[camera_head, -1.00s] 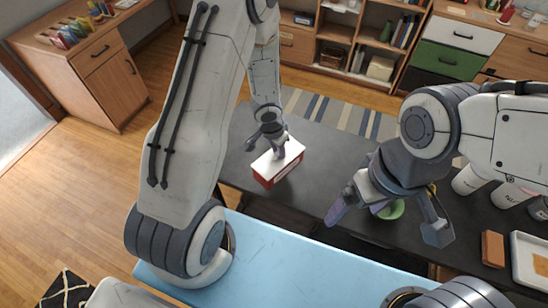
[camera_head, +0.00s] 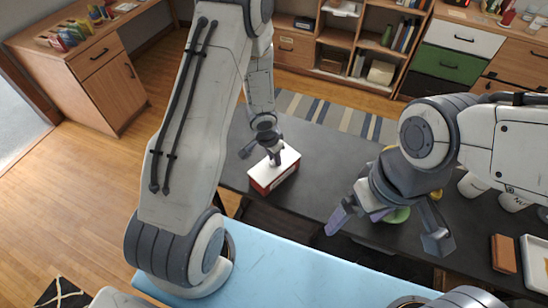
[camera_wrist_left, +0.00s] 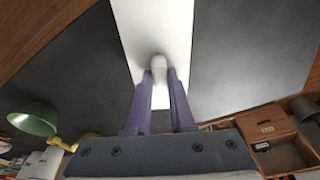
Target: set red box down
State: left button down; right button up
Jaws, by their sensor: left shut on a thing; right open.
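The red box (camera_head: 270,173), with a white top and red sides, is over the dark table (camera_head: 325,190), near its left end. It looks at or just above the tabletop; I cannot tell if it touches. My left gripper (camera_head: 275,158) reaches down from above and is shut on the box's top. In the left wrist view, the purple fingers (camera_wrist_left: 160,75) close around a pale knob-like part at the middle of the white top (camera_wrist_left: 160,25). My right gripper (camera_head: 389,232) is open and empty, to the right of the box.
White cups (camera_head: 472,187), a brown block (camera_head: 503,254) and a white tray (camera_head: 535,262) are further right on the table. A light blue surface (camera_head: 285,265) lies in front. Bare dark tabletop lies between box and bowl.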

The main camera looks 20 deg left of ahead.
pick_arm(q)
jog(key=c, duration=0.8)
grip_release()
jog(key=s+d+r+y+p, duration=0.1)
jog(key=d+r+p, duration=0.15)
jog(key=r, duration=0.55)
jog(key=s+d+r+t+p, duration=0.15)
jog(key=r+p, duration=0.25)
jog(key=r, duration=0.5)
jog(key=s+d+r+g+y+p, duration=0.1)
jog(key=s+r+p, duration=0.15)
jog(key=r, duration=0.55)
jog(key=s+d+r+m, duration=0.1)
jog(key=s+d+r, duration=0.2)
jog(key=s, duration=0.3)
jog(key=s+d+r+g+h, duration=0.1)
jog(key=s+d+r, duration=0.2)
jog(key=s, duration=0.3)
jog(key=s+d+r+m+g+h, duration=0.1)
jog(key=s+d+r, duration=0.2)
jog(key=s, duration=0.3)
jog(key=shift+s+r+m+g, duration=0.25)
jog(key=shift+s+r+m, duration=0.05)
jog(key=shift+s+r, duration=0.1)
